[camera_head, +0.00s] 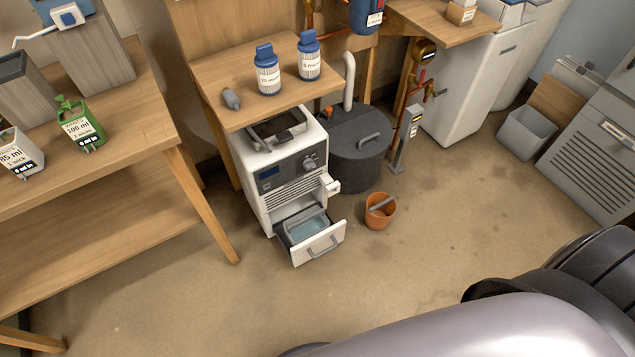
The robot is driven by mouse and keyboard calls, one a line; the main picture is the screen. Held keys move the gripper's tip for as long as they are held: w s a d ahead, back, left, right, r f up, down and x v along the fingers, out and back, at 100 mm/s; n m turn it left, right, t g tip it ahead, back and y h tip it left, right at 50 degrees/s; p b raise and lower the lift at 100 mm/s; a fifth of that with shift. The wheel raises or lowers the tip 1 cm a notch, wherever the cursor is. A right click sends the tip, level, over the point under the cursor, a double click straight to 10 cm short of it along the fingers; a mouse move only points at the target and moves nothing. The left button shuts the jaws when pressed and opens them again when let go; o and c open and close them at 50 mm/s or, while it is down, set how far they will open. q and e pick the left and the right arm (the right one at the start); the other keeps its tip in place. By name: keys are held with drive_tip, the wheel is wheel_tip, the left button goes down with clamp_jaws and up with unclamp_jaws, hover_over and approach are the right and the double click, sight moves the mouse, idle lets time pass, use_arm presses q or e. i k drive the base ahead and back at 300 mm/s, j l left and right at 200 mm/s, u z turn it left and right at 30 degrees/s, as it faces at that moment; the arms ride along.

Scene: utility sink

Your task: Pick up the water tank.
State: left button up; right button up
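A white appliance (281,166) with a dark display and a knob stands on the floor below a small wooden shelf. Its lower drawer (320,246) is pulled out toward the front, with a grey handle on its white face. In the drawer sits a grey open-topped water tank (306,227) with bluish water in it. Neither of my grippers shows in the head view. A smooth grey part and dark ridged parts of my own body fill the lower right corner, well apart from the tank.
An orange bucket (380,210) stands on the floor right of the drawer, near a dark round lidded vessel (358,147). A wooden workbench (100,160) with green and white containers is at the left. The floor (220,305) before the drawer is clear.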

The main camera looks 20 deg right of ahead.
sight(308, 224)
drive_tip(key=k+j+z, duration=0.1)
drive_tip(key=j+z, duration=0.3)
drive_tip(key=k+j+z, duration=0.1)
drive_tip(key=j+z, duration=0.3)
drive_tip(key=k+j+z, duration=0.2)
drive_tip(key=z, duration=0.2)
